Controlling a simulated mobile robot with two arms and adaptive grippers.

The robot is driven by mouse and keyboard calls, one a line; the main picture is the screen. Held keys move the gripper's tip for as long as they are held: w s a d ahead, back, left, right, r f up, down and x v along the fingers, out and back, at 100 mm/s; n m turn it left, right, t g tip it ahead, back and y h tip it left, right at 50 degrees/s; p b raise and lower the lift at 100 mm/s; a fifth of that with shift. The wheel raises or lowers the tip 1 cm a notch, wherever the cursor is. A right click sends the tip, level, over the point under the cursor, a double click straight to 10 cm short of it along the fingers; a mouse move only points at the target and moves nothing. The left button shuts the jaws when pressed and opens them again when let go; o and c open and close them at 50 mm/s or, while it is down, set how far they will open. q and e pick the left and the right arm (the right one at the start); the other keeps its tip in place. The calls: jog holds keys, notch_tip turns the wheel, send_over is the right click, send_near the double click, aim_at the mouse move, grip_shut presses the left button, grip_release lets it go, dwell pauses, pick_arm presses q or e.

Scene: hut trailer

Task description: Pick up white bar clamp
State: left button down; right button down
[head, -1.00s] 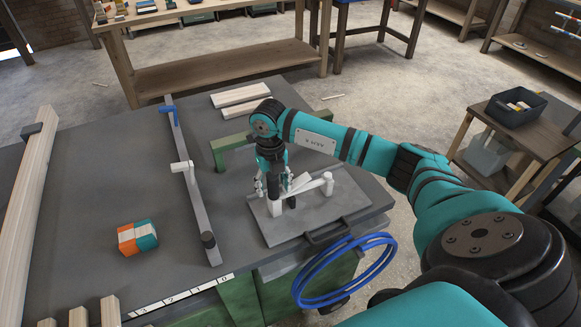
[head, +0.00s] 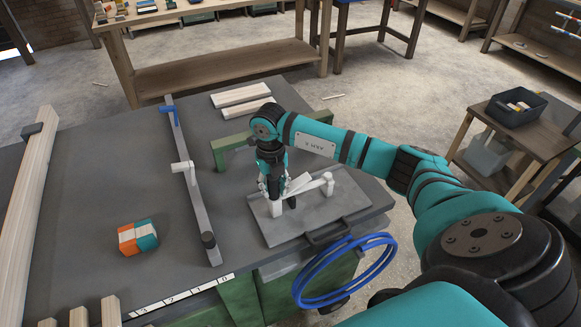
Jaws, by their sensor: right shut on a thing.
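The white bar clamp (head: 312,184) is on a grey board (head: 335,208) at the right end of the workbench. Its white bar and upright white end pieces show, and part of it is hidden behind my gripper. My right gripper (head: 274,189) points down over the clamp's left part and is shut on it. The clamp appears to be still at board level; I cannot tell any gap beneath it. My left gripper is not in view.
A long grey bar clamp with blue and white jaws (head: 189,185) lies left of the board. A green bracket (head: 233,147) stands behind my gripper. An orange and teal block (head: 137,237) sits at left. A blue hose coil (head: 341,271) hangs at the front edge.

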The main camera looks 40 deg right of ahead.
jog(key=shift+w+r, duration=0.1)
jog(key=shift+r+b, duration=0.3)
jog(key=shift+r, duration=0.1)
notch_tip(320, 180, up, 2)
jog(key=shift+r+b, duration=0.25)
jog(key=shift+b, duration=0.4)
jog(key=s+a+r+b, duration=0.1)
jog(key=s+a+b, duration=0.3)
jog(key=s+a, duration=0.6)
jog(key=s+d+r+p, duration=0.1)
jog(key=s+r+p, duration=0.2)
jog(key=r+p, duration=0.2)
jog(key=shift+s+r+p, duration=0.15)
jog(key=shift+r+p, duration=0.2)
jog(key=shift+r, duration=1.45)
